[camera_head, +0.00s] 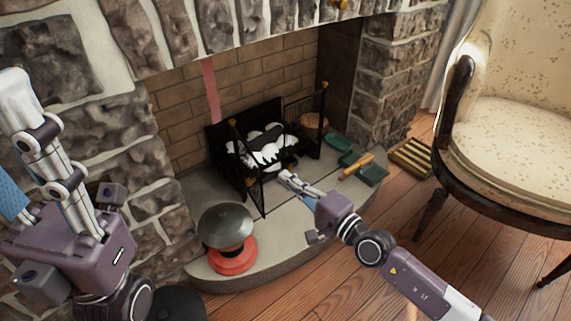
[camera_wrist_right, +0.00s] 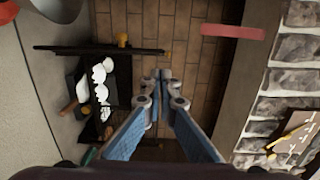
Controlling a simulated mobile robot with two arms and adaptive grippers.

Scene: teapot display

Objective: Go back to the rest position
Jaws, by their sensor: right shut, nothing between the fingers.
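My right gripper (camera_head: 287,178) is shut and empty, reaching in from the lower right over the hearth, in front of the black fire grate. Its fingertips also show together in the right wrist view (camera_wrist_right: 160,76), with nothing between them. My left gripper (camera_head: 18,92) is raised at the left edge, in front of the stone wall. Its fingers point up, and one blue part is cut off by the frame, so its opening is unclear. I see nothing held in it.
The black grate (camera_head: 293,107) holds white pieces. A dark domed object on a red base (camera_head: 232,262) stands on the hearth left of my right gripper. A green dustpan with a brush (camera_head: 372,176) lies right. An armchair (camera_head: 520,140) stands at the right; wooden floor lies in front.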

